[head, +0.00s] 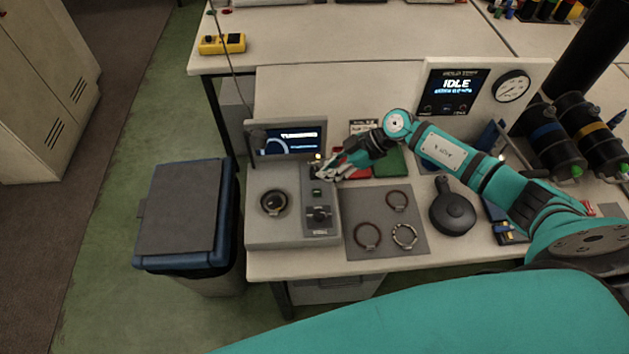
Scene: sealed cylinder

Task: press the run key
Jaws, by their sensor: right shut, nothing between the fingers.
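The grey bench machine (262,228) stands at the table's left front corner. Its raised screen (292,141) is lit, with a white heading that may read "RUNNING", too blurred to be sure. I cannot read the key labels. My right gripper (323,176) is shut and empty, its tips just above the upper end of this panel, near the green key. I cannot tell whether it touches. My left gripper is not in view.
A grey mat (377,241) with three rings lies right of the machine. A round black lidded thing (452,210) stands beside it. A blue-rimmed bin (186,210) stands on the floor at left.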

